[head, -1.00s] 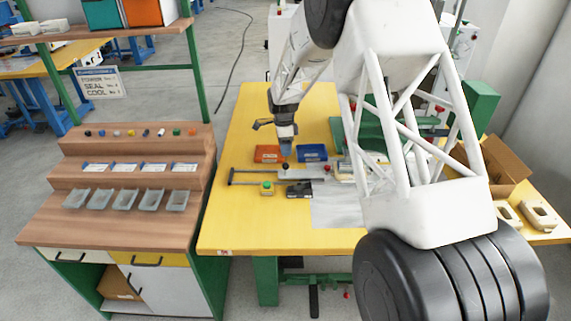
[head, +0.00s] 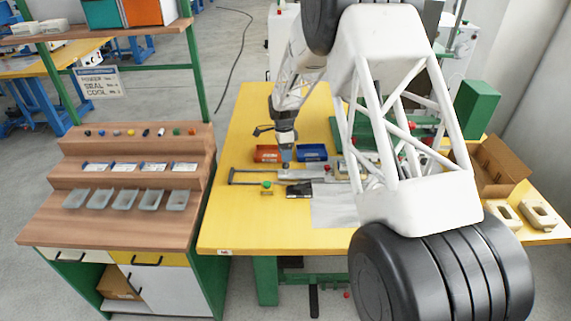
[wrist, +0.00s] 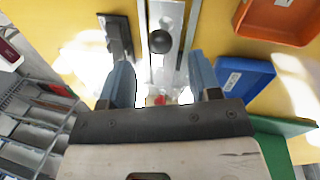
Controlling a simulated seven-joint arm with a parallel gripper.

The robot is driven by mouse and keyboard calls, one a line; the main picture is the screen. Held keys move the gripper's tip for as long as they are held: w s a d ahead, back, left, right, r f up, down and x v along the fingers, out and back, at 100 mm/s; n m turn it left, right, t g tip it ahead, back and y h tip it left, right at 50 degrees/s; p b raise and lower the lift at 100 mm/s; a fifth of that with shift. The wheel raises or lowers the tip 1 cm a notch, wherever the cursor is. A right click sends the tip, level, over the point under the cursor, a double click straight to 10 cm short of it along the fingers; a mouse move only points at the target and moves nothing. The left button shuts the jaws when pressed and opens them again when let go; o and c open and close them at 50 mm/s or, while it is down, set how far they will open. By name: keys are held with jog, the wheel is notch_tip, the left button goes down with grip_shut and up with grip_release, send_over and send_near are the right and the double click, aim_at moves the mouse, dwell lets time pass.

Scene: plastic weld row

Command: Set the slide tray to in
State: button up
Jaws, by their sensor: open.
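The slide tray (head: 298,174) is a grey metal plate on two rails on the yellow table; the rails run left to an end bar (head: 231,177). The tray sits toward the right part of the rails. In the wrist view the tray (wrist: 168,12) carries a round black knob (wrist: 160,42). My gripper (head: 286,163) points down just over the tray, and its tip hides the knob in the head view. In the wrist view my gripper (wrist: 162,68) has its two blue-grey fingers apart with nothing between them. The knob shows just beyond the fingertips, roughly centred between them.
An orange bin (head: 267,153) and a blue bin (head: 312,152) stand behind the rails. The table's front left is clear. An open cardboard box (head: 497,165) is at right.

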jog(key=shift+s+d+f, duration=0.1)
jog(key=shift+s+f, duration=0.15)
jog(key=shift+f, duration=0.9)
jog(key=shift+s+f, duration=0.2)
jog(key=shift+f, duration=0.95)
jog(key=shift+c, duration=0.4)
grip_shut()
send_over(319, 175)
jog(key=shift+w, duration=0.45)
jog(key=shift+o, duration=0.4)
grip_release()
jog(key=shift+r, duration=0.15)
notch_tip(319, 175, up, 8)
jog(key=w, duration=0.1)
jog(key=shift+w+f, duration=0.2)
jog(key=shift+f, duration=0.05)
